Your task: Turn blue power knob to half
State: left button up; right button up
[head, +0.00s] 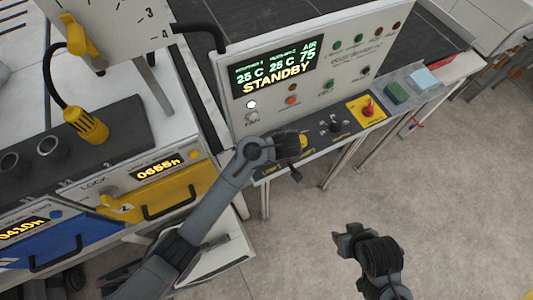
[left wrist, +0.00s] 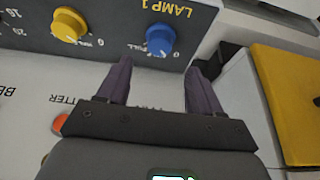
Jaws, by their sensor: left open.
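The blue knob (left wrist: 160,39) sits on a dark panel beside the LAMP 1 label in the left wrist view, with a scale marked 0 and FULL near it. My left gripper (left wrist: 160,66) is open. Its two fingers point at the blue knob, which lies just beyond and between the fingertips, not gripped. In the head view my left gripper (head: 292,147) is over the dark control ledge and hides the blue knob. My right gripper (head: 349,236) is away from the panel, over the floor; its finger opening is unclear.
A yellow knob (left wrist: 69,24) is beside the blue one. The upright panel (head: 240,115) with the STANDBY display rises behind the ledge. A red knob (head: 368,108) on a yellow plate, a green block (head: 396,93) and a blue pad (head: 425,79) are farther right.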

pick_arm(q)
jog(key=x, duration=0.7)
jog(key=shift+w+f+b, duration=0.15)
jog(key=shift+f+b, duration=0.1)
jog(key=shift+b, duration=0.1)
jog(key=c, duration=1)
jog(key=shift+a+m, duration=0.1)
jog(key=shift+m, duration=0.2)
jog(key=m+h+p, duration=0.2)
jog(key=m+p, duration=0.1)
jog(key=m, duration=0.1)
jog(key=shift+a+r+m, duration=0.1)
jog(key=shift+r+m, duration=0.05)
jog(key=shift+m, duration=0.25)
jog(key=shift+a+m+h+p, duration=0.1)
jog(key=shift+m+h+p, duration=0.6)
jog(key=shift+m+p, duration=0.7)
jog(key=shift+m+b, duration=0.3)
jog(key=shift+m, duration=0.1)
